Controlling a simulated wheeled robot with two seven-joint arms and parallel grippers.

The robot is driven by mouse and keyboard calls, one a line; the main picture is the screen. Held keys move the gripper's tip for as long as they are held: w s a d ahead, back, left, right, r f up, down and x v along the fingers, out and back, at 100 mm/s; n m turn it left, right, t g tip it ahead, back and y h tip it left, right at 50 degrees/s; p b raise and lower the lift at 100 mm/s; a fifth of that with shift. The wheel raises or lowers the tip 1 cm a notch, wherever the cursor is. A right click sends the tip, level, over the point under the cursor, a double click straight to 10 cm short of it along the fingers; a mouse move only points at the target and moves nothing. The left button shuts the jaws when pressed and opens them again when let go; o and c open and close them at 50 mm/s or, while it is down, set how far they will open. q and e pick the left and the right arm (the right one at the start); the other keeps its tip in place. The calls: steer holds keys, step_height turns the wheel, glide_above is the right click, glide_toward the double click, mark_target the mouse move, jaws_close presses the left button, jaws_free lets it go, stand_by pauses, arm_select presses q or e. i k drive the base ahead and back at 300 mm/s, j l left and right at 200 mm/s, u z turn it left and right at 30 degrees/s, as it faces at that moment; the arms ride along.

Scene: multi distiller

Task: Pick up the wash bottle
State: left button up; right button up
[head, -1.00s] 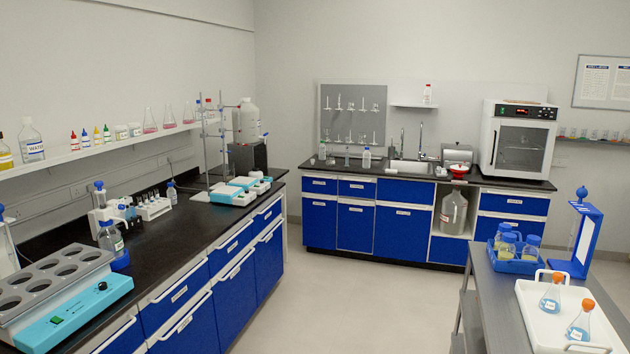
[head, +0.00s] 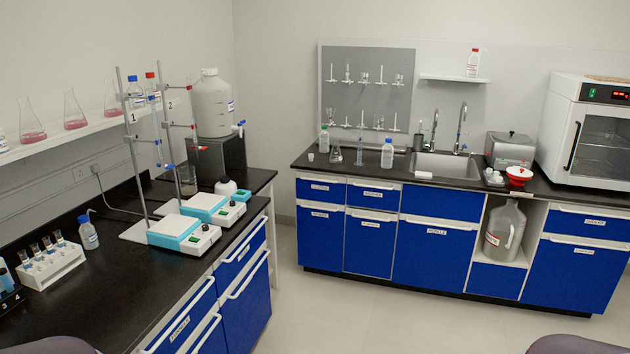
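A small clear bottle with a blue cap and what looks like a thin bent spout, likely the wash bottle (head: 88,234), stands upright on the black left counter. It is between the white tube rack and the stirrer plates. Its label faces forward. Nothing touches it that I can see. Neither of my grippers is in view.
A white tube rack (head: 52,267) is left of the bottle. Two stirrer plates (head: 174,233) with stands are right of it. A black left counter (head: 120,295) has bare room in front. A sink (head: 445,165) is on the back counter. Open floor (head: 370,315) lies between.

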mark_target(324, 142)
steer(key=i, duration=1.85)
steer(key=i+z, duration=0.1)
steer(key=i, duration=0.8)
steer(key=i+j, duration=0.15)
steer(key=i, duration=0.75)
steer(key=i+z, duration=0.1)
steer(key=i, duration=0.85)
steer(key=i+j, duration=0.25)
steer(key=i, duration=0.65)
